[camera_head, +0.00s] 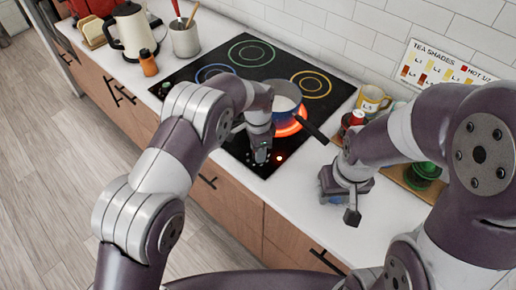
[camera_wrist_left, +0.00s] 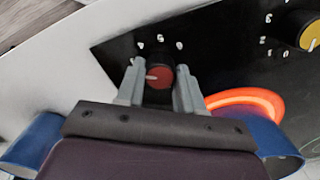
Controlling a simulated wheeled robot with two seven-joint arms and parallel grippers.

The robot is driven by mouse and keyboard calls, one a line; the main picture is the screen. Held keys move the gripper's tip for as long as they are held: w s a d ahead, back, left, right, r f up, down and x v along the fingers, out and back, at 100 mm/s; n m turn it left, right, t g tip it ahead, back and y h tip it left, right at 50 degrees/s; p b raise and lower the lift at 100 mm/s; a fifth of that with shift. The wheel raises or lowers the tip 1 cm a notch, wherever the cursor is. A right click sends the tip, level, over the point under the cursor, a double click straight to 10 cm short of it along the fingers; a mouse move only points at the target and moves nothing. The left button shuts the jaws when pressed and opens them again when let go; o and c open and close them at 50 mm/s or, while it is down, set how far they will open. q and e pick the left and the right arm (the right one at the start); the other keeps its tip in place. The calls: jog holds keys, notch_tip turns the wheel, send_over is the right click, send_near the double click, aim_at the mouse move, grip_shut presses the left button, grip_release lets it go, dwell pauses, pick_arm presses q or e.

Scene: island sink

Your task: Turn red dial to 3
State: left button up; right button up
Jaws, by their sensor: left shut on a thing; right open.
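The red dial (camera_wrist_left: 159,76) sits on the black cooktop's control strip in the left wrist view. Its white mark points to the left in that view. Small white marks surround it, too blurred to read surely. My left gripper (camera_wrist_left: 158,88) has its two fingers on either side of the dial and is shut on it. In the head view my left gripper (camera_head: 262,154) points down at the cooktop's front edge and hides the dial. My right gripper (camera_head: 346,205) is open and empty, low over the white counter at the right.
A pot (camera_head: 286,98) with a dark handle stands on a glowing orange burner (camera_head: 290,126) just behind my left gripper. A yellow dial (camera_wrist_left: 311,32) lies to the right. A yellow mug (camera_head: 372,100) and a tea chart (camera_head: 440,67) are at the back right; a kettle (camera_head: 133,32) is at the left.

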pick_arm(q)
jog(key=o, duration=1)
jog(key=shift+o, duration=0.2)
jog(key=shift+r, duration=0.1)
jog(key=shift+w+r, duration=0.1)
jog(key=shift+r, duration=0.25)
notch_tip(320, 180, up, 4)
jog(key=shift+r+b, duration=0.2)
jog(key=shift+b, duration=0.15)
notch_tip(320, 180, up, 8)
jog(key=p, duration=0.6)
jog(key=shift+f, duration=0.25)
